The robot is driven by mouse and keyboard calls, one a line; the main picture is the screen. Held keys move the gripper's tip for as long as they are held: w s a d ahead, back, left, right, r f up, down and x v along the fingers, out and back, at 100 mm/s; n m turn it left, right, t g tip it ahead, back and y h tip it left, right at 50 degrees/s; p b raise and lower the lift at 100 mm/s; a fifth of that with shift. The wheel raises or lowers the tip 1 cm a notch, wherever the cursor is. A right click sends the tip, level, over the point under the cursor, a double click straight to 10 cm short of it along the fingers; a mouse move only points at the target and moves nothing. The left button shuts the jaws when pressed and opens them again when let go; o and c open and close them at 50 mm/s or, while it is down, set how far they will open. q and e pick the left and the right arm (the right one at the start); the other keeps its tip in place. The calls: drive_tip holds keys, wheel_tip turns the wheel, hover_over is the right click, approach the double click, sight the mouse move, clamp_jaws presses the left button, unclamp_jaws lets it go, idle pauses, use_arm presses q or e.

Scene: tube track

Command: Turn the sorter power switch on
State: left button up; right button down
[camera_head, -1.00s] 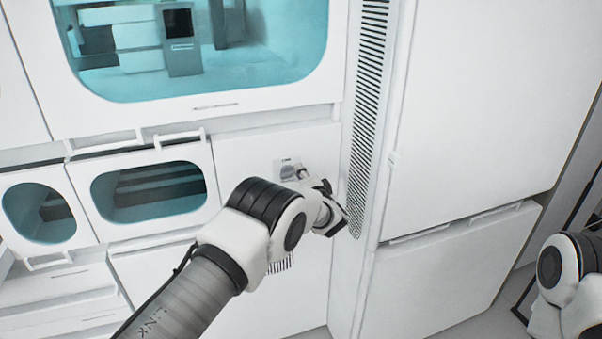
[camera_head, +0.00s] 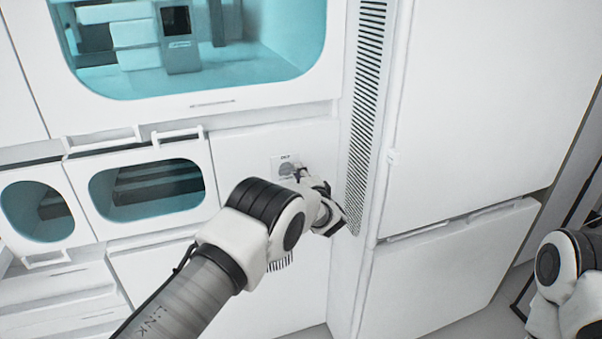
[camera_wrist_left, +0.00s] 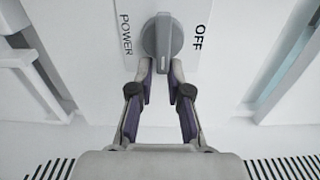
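The sorter power switch is a grey rotary knob (camera_wrist_left: 162,42) on a white plate (camera_wrist_left: 128,58) marked POWER on the left and OFF on the right in the left wrist view. Its raised bar points down toward my left gripper (camera_wrist_left: 162,77). The two fingers are apart, with their tips at either side of the bar's lower end. I cannot tell whether they touch it. In the head view the knob (camera_head: 286,169) is partly hidden by my left gripper (camera_head: 305,175). My right arm shows at the right edge, its gripper out of view.
The knob sits on a white cabinet panel (camera_head: 232,150). A slatted vent column (camera_head: 368,100) stands just right of my left gripper. Windowed drawers with handles (camera_head: 150,190) are at the left. A large teal window (camera_head: 120,82) is above.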

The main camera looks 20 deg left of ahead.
use_arm(q)
drive_tip(key=shift+o, duration=0.7)
drive_tip(key=shift+s+a+f, duration=0.15)
drive_tip(key=shift+a+f, duration=0.15)
drive_tip(key=shift+a, duration=0.05)
drive_tip(key=v, duration=0.8)
drive_tip(key=s+a+f+m+g+h+p, duration=0.1)
drive_tip(key=s+a+f+g, duration=0.1)
drive_tip(key=s+a+f, duration=0.4)
drive_tip(key=s+a+f+m+g+p, duration=0.1)
drive_tip(key=s+a+f+g, duration=0.15)
drive_tip(key=a+f, duration=0.45)
drive_tip(key=s+a+f+n+g+h, duration=0.1)
drive_tip(key=s+a+f+g+h, duration=0.15)
drive_tip(key=s+f, duration=0.9)
drive_tip(key=s+d+n+g+h, duration=0.2)
drive_tip(key=s+n, duration=0.2)
drive_tip(key=s, duration=0.6)
drive_tip(key=s+d+f+n+g+h, duration=0.1)
drive_tip(key=s+d+n+g+h, duration=0.1)
drive_tip(key=s, duration=0.8)
drive_tip(key=s+d+n+g+h, duration=0.2)
drive_tip(key=s+d+n+g, duration=0.2)
drive_tip(key=s, duration=0.7)
drive_tip(key=n, duration=0.2)
drive_tip(key=shift+f+n+h, duration=0.25)
drive_tip(key=shift+n+h, duration=0.1)
drive_tip(key=shift+n, duration=0.05)
